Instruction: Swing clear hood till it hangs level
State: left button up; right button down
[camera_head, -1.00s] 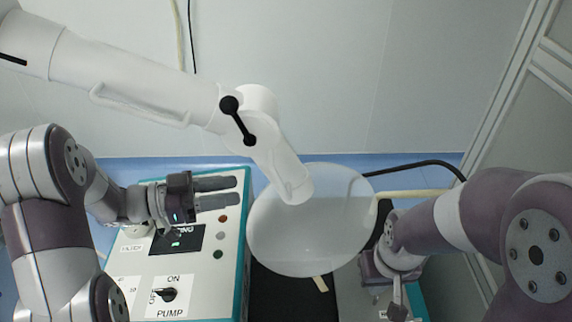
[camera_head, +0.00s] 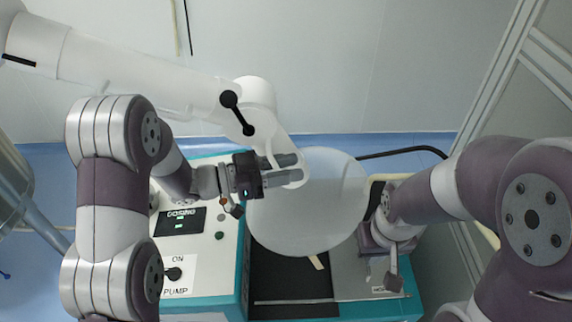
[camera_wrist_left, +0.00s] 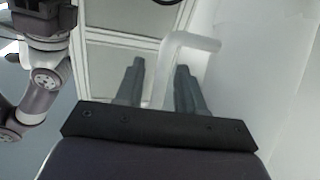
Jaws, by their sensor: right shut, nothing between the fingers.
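The clear round hood (camera_head: 315,220) hangs at the end of a thick white jointed arm (camera_head: 150,80). It looks like a pale disc, and I cannot tell its exact tilt. My left gripper (camera_head: 298,170) is at the hood's upper left, by the arm's white end piece. In the left wrist view its two fingers (camera_wrist_left: 158,75) are apart. A bent white tube (camera_wrist_left: 190,42) shows between and beyond them; I cannot tell whether they touch it. The pale hood (camera_wrist_left: 260,70) fills that view's right side. My right gripper (camera_head: 393,280) is shut and empty, low at the right, partly hidden by its wrist.
A white and teal control box (camera_head: 215,265) with a display, buttons and a PUMP knob stands below left. A black strip (camera_head: 290,285) runs under the hood. A black cable (camera_head: 405,151) lies behind at the right. A framed panel (camera_head: 500,90) stands at the right.

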pick_arm(q)
grip_shut()
jog(key=a+y+p, duration=0.1)
jog(key=a+f+y+p, duration=0.1)
jog(key=p, duration=0.1)
jog(key=a+y+p, duration=0.1)
jog(key=shift+a+f+m+y, duration=0.1)
jog(key=shift+f+m+y, duration=0.2)
jog(key=shift+f+y, duration=0.1)
grip_release()
jog(key=shift+s+a, duration=0.1)
